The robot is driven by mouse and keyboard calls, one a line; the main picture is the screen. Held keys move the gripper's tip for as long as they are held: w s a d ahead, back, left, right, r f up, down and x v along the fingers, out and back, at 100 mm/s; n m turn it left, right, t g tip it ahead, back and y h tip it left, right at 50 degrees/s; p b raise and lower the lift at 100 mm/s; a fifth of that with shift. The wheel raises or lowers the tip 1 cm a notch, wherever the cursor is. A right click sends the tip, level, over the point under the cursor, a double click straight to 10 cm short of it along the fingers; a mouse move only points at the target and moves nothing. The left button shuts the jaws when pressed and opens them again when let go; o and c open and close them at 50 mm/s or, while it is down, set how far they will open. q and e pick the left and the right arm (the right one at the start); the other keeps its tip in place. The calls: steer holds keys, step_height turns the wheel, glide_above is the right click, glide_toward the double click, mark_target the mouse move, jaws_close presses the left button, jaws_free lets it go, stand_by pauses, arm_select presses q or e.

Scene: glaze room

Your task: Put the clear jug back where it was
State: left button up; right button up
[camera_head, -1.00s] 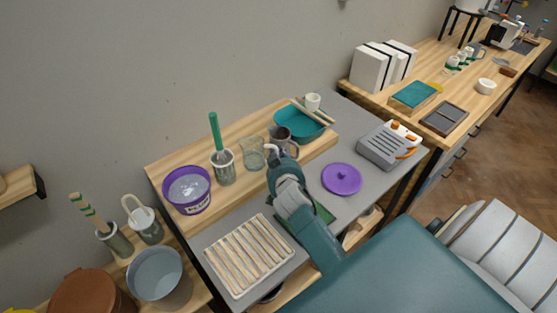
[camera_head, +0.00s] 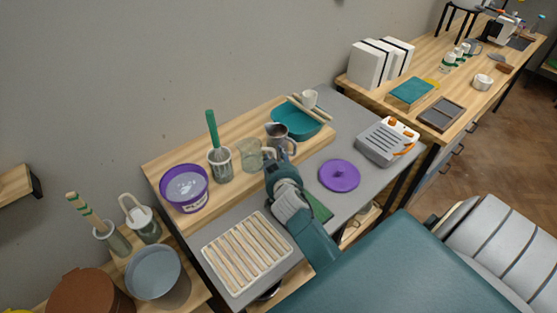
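The clear jug (camera_head: 249,155) stands upright on the raised wooden shelf (camera_head: 165,158), between a grey cup holding a green-handled tool and a dark metal pitcher. My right gripper (camera_head: 270,158) is at the jug's right side, close to its handle. The gripper's teal body hides most of its fingers, so I cannot tell whether they are open or shut, or whether they touch the jug. My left gripper is not in view.
The metal pitcher (camera_head: 278,136) stands close behind my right gripper. A purple bucket (camera_head: 186,191), the grey cup (camera_head: 220,166) and a teal basin (camera_head: 293,122) share the shelf. A slatted rack (camera_head: 246,252) and purple lid (camera_head: 339,176) lie on the grey worktop in front.

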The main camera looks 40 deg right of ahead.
steer(key=b+v, duration=0.1)
steer(key=v, duration=1)
